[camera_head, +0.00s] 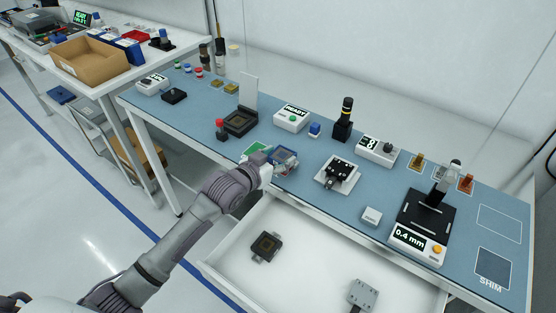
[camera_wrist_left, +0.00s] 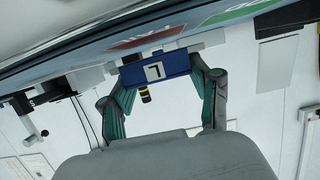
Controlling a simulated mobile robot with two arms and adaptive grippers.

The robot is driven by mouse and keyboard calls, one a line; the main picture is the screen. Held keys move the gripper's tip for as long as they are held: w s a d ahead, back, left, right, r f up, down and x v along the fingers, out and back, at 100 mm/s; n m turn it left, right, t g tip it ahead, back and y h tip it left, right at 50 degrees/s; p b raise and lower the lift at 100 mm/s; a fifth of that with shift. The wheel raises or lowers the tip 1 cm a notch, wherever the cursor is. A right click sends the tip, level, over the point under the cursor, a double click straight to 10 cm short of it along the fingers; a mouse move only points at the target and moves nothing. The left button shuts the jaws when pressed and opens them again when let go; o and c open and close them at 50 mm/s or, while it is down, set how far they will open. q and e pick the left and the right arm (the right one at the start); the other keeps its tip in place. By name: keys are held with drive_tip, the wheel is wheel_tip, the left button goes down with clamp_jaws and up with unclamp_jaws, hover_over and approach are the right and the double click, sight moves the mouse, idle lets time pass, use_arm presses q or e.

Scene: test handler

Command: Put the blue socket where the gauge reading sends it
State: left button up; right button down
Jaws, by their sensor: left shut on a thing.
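The blue socket (camera_head: 286,154) is held in my left gripper (camera_head: 272,165) above the front edge of the blue bench mat. In the left wrist view the blue socket (camera_wrist_left: 155,69) spans the two fingertips and shows a white label with a dark character. The left gripper (camera_wrist_left: 157,80) is shut on it. The gauge (camera_head: 420,243) at the right front reads "0.4 mm". A marked area labelled "SHIM" (camera_head: 493,268) lies at the right end. A green area (camera_head: 254,148) lies beside the gripper, partly hidden. My right gripper is not in view.
An open white drawer (camera_head: 315,250) below the bench holds a dark socket (camera_head: 265,246) and a grey block (camera_head: 362,295). A cardboard box (camera_head: 92,60) is on the left table.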

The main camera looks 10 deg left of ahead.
use_arm(q)
drive_tip(key=shift+f, duration=0.75)
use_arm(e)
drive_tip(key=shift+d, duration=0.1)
use_arm(q)
drive_tip(key=shift+f, duration=0.15)
drive_tip(key=o, duration=1.2)
drive_tip(key=shift+o, duration=0.2)
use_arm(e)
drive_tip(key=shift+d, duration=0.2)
